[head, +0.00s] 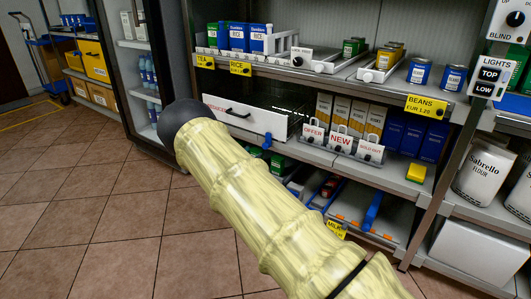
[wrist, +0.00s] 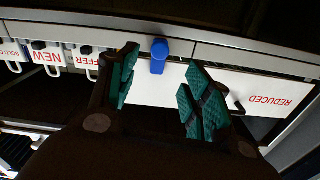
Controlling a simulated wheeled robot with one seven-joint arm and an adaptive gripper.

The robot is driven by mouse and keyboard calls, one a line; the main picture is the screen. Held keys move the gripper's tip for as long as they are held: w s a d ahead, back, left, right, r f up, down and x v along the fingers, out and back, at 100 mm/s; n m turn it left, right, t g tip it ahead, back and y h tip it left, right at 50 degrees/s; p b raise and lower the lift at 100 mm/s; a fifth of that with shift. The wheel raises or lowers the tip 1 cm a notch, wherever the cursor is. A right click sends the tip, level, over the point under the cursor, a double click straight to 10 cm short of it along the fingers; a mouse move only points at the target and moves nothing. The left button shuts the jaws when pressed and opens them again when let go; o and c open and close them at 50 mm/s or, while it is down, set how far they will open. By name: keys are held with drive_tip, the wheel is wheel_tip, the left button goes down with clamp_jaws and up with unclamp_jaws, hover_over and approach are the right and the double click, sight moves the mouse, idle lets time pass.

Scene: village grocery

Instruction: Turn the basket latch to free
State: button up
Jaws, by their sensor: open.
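The white basket with a red "REDUCED" label (head: 240,116) sits on the middle shelf, with a dark handle on its front. In the wrist view, which is upside down, its white front (wrist: 262,92) shows behind my fingers. The blue latch (wrist: 159,57) is a short tab at the shelf lip, lying across the basket front. It also shows in the head view (head: 267,141), small, near the basket's lower right corner. My gripper (wrist: 163,62) is open and empty. Its teal-padded fingers stand either side of the latch in the picture; contact cannot be told. The head view does not show the gripper.
White hanging tags (head: 340,143) reading "OFFER", "NEW" and "SOLD OUT" hang beside the basket. A yellow block (head: 416,173) sits on the shelf to the right. Cartons stand behind the tags, and cans (head: 419,71) are above. Tiled floor (head: 110,220) is clear at left.

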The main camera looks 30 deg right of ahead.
sight(264, 146)
drive_tip(key=b+x, duration=0.4)
drive_tip(key=x, duration=0.6)
drive_tip(key=shift+a, duration=0.1)
drive_tip(key=shift+w+d+r, duration=0.1)
drive_tip(key=shift+w+d, duration=0.05)
drive_tip(key=shift+d, duration=0.25)
